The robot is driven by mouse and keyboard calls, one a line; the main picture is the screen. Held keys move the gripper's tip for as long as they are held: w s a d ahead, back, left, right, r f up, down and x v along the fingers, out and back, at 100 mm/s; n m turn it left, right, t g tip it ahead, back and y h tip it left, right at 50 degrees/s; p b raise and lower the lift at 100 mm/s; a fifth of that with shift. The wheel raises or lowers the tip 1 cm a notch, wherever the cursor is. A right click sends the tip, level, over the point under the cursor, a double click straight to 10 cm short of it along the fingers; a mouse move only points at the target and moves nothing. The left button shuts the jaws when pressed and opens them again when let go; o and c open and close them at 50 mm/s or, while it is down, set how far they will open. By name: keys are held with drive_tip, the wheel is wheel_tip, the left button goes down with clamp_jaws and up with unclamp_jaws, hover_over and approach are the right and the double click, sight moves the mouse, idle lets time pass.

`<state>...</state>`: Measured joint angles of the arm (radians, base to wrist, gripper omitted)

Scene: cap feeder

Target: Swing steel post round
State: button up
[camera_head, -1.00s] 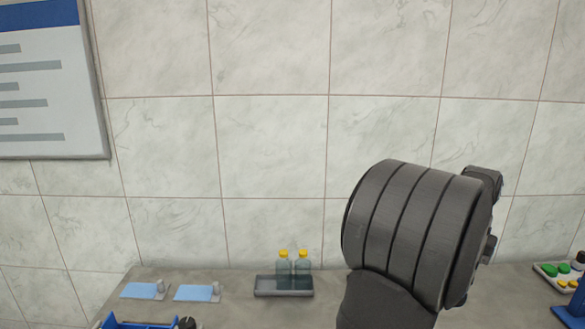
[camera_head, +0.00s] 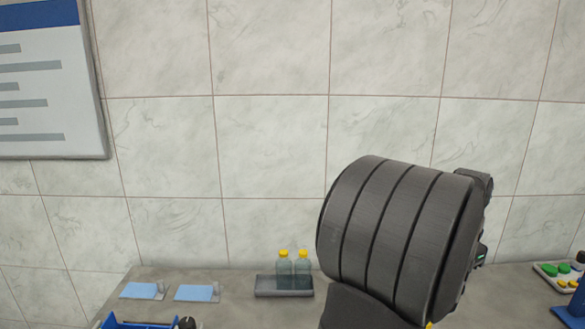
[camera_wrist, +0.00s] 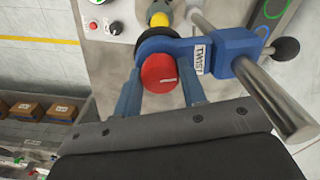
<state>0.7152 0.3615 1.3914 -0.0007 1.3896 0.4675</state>
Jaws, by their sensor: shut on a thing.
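In the wrist view, a thick steel post (camera_wrist: 277,100) slants toward the lower right from a blue block (camera_wrist: 236,48). A blue arm marked TWIST (camera_wrist: 185,47) joins this block to a black ring at its left. My gripper (camera_wrist: 158,80) has its two blue fingers on either side of a red round cap (camera_wrist: 159,72) and is shut on it; the exact contact is hard to see. The post is right of the fingers, apart from them. In the head view my dark arm (camera_head: 400,235) fills the right; the gripper and post are hidden there.
A black ball knob (camera_wrist: 287,48) is beside the post. A yellow-topped piece (camera_wrist: 160,15) is beyond the ring, and a red button (camera_wrist: 93,26) is at upper left. In the head view, a grey tray (camera_head: 284,291) holds two yellow-capped bottles, with light-blue pads (camera_head: 143,291) to its left.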

drive_tip(key=shift+a+m, duration=0.3)
drive_tip(key=shift+a, duration=0.1)
drive_tip(key=shift+s+a+m, duration=0.1)
drive_tip(key=shift+a+m, duration=0.8)
drive_tip(key=shift+m, duration=0.5)
drive_tip(key=o, duration=1)
drive_tip(key=shift+c, duration=0.2)
drive_tip(key=shift+r, duration=3)
drive_tip(key=shift+f, duration=0.1)
